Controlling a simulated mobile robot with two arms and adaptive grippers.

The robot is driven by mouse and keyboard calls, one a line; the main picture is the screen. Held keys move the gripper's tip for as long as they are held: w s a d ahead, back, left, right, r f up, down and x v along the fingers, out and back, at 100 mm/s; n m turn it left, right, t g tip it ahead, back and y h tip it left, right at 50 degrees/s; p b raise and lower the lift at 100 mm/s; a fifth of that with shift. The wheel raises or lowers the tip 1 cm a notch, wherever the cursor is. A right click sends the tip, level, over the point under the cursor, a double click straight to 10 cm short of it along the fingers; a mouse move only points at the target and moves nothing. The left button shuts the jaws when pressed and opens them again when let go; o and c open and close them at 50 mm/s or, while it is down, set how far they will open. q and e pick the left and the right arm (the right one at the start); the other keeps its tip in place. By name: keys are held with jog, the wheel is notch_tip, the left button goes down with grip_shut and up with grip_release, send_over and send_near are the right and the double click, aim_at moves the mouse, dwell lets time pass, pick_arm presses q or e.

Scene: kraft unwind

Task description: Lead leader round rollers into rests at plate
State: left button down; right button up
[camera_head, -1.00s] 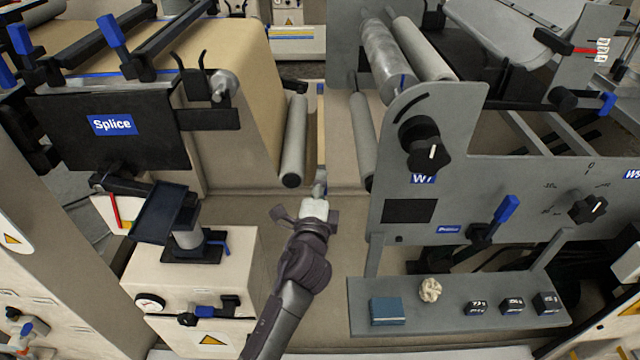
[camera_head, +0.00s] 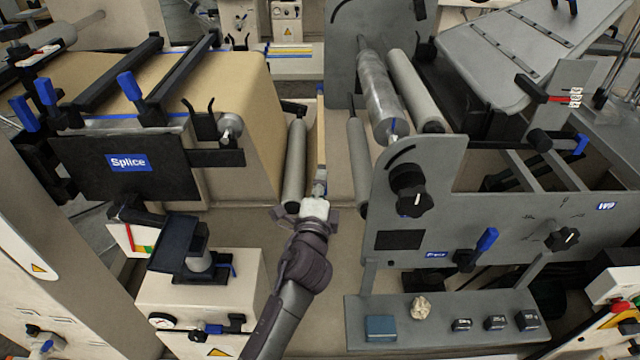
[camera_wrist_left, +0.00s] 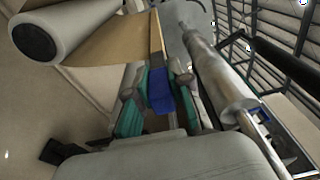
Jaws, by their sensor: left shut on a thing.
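My left gripper (camera_head: 319,190) is between the lower ends of two grey rollers, the left roller (camera_head: 296,165) and the right roller (camera_head: 358,165). In the left wrist view its fingers (camera_wrist_left: 158,92) are shut on the leader's blue end (camera_wrist_left: 158,85). The leader's tan web (camera_wrist_left: 112,52) runs from that end back to a pale roller (camera_wrist_left: 75,28). In the head view a narrow strip of the leader (camera_head: 320,130) shows between the rollers. The black Splice plate (camera_head: 90,170) is at the left. My right gripper is not in view.
A shiny metal roller (camera_head: 380,95) and a grey roller (camera_head: 415,90) lie above the right frame (camera_head: 430,185). A black knob (camera_head: 410,190) sticks out there. A shelf (camera_head: 400,335) with small blocks is at the lower right. Black hooks (camera_head: 204,120) stand above the Splice plate.

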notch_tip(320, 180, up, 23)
jog(key=p, duration=2.2)
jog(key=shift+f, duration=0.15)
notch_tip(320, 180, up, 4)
jog(key=p, duration=0.3)
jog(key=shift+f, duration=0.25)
